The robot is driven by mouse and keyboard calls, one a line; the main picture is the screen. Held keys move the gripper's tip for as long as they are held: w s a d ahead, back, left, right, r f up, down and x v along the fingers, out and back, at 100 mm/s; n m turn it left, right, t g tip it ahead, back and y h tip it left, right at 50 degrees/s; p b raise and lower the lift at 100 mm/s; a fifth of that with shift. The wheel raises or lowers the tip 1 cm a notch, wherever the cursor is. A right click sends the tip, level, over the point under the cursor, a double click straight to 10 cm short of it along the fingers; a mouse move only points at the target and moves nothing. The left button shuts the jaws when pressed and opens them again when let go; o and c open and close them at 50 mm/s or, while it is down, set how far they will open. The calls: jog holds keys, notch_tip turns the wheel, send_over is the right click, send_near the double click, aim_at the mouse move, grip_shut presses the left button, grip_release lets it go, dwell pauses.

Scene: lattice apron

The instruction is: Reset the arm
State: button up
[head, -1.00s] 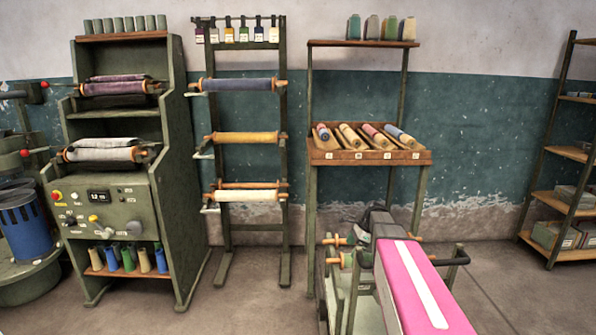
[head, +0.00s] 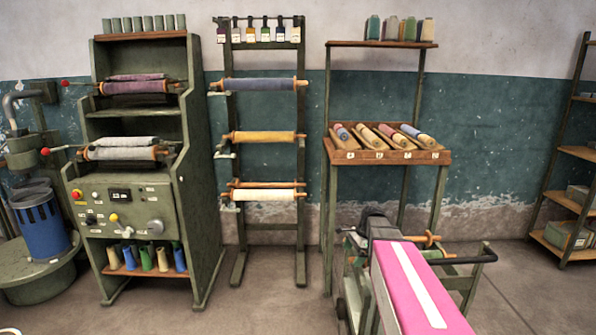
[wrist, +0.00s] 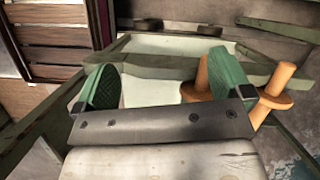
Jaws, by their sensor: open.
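My gripper (wrist: 163,86) is open in the wrist view, its two green pads set wide apart with nothing held between them. Beyond the pads is a pale flat surface (wrist: 175,50) inside a green frame. An orange wooden spindle (wrist: 272,85) stands close by the right pad; I cannot tell if they touch. In the head view my pink arm with a white stripe reaches forward from the bottom right. Its dark end is over a low green stand (head: 350,285), and the fingertips are hidden there.
A green control cabinet (head: 195,200) stands at the left beside a blue drum (head: 42,230). A rack with a yellow roll (head: 262,137) and a shelf with a wooden tray (head: 390,157) stand along the wall. Open floor (head: 275,315) lies in front of the rack.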

jog(key=s+f+n+h, duration=0.2)
jog(key=s+n, duration=0.5)
jog(key=s, duration=0.1)
jog(key=s+a+f+n+h, duration=0.1)
jog(key=s+f+n+h, duration=0.1)
jog(key=s+n, duration=0.5)
jog(key=shift+s+a+n, duration=0.15)
jog(key=shift+s+n, duration=0.25)
jog(key=shift+n, duration=0.2)
